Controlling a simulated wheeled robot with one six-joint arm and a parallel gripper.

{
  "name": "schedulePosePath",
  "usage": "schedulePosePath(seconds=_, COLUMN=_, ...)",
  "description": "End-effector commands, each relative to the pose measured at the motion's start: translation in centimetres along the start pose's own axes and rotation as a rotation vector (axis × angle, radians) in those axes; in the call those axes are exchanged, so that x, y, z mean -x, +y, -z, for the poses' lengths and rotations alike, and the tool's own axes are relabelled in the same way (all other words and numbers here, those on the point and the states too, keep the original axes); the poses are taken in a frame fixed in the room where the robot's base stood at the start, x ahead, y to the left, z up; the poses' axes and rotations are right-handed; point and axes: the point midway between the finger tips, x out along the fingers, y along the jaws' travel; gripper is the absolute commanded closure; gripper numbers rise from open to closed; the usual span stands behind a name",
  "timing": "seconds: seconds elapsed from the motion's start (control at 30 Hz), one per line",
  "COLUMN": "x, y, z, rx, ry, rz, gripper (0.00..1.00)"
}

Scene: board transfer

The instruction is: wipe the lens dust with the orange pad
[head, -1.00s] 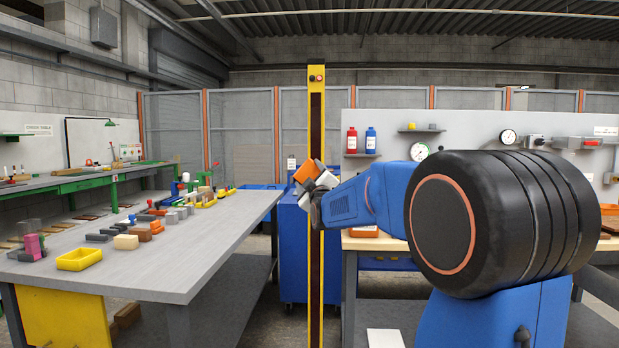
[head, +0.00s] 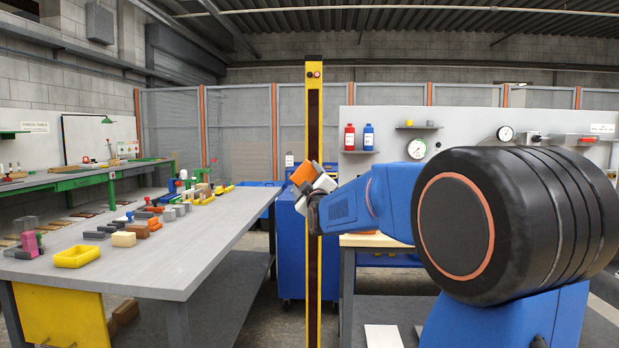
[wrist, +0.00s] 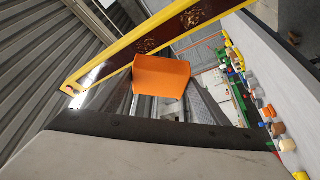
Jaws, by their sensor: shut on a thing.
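The orange pad (head: 303,173) is held in my gripper (head: 316,180), in front of the tall yellow post in the head view. In the wrist view the orange pad (wrist: 162,76) stands out beyond my gripper's dark and grey body. The yellow post (wrist: 110,62) crosses that view at a slant and has a dark glossy strip, the lens (wrist: 212,12). Two patches of brownish dust (wrist: 146,45) show on the strip. The pad's upper edge overlaps the post's lower edge in the picture; I cannot tell whether they touch.
A grey table (head: 160,262) on the left holds several small blocks and a yellow tray (head: 77,257). A blue cabinet (head: 293,250) stands behind the post. A workbench (head: 375,240) with bottles above it is behind my arm. Air around the post's upper part is clear.

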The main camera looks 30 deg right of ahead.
Motion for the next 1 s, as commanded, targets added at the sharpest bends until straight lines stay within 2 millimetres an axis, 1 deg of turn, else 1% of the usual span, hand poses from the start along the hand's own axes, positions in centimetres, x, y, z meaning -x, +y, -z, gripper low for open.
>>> schedulePosePath(seconds=0.03, x=0.1, y=-1.1, z=-1.0, rx=0.000, ry=-0.004, rz=0.005, gripper=0.48)
schedulePosePath(seconds=0.1, x=0.3, y=-2.4, z=-2.1, rx=0.000, ry=-0.003, rz=0.006, gripper=0.48)
schedulePosePath(seconds=0.2, x=0.7, y=-3.8, z=-3.3, rx=0.000, ry=0.000, rz=0.005, gripper=0.48)
schedulePosePath(seconds=0.3, x=0.9, y=-4.7, z=-4.1, rx=0.000, ry=0.002, rz=0.004, gripper=0.48)
schedulePosePath(seconds=0.47, x=0.5, y=-5.0, z=-4.6, rx=-0.001, ry=0.003, rz=0.003, gripper=0.48)
schedulePosePath(seconds=0.8, x=-2.4, y=-5.0, z=-5.8, rx=-0.001, ry=0.002, rz=0.003, gripper=0.48)
schedulePosePath(seconds=1.0, x=-3.7, y=-5.0, z=-6.3, rx=-0.001, ry=0.003, rz=0.003, gripper=0.48)
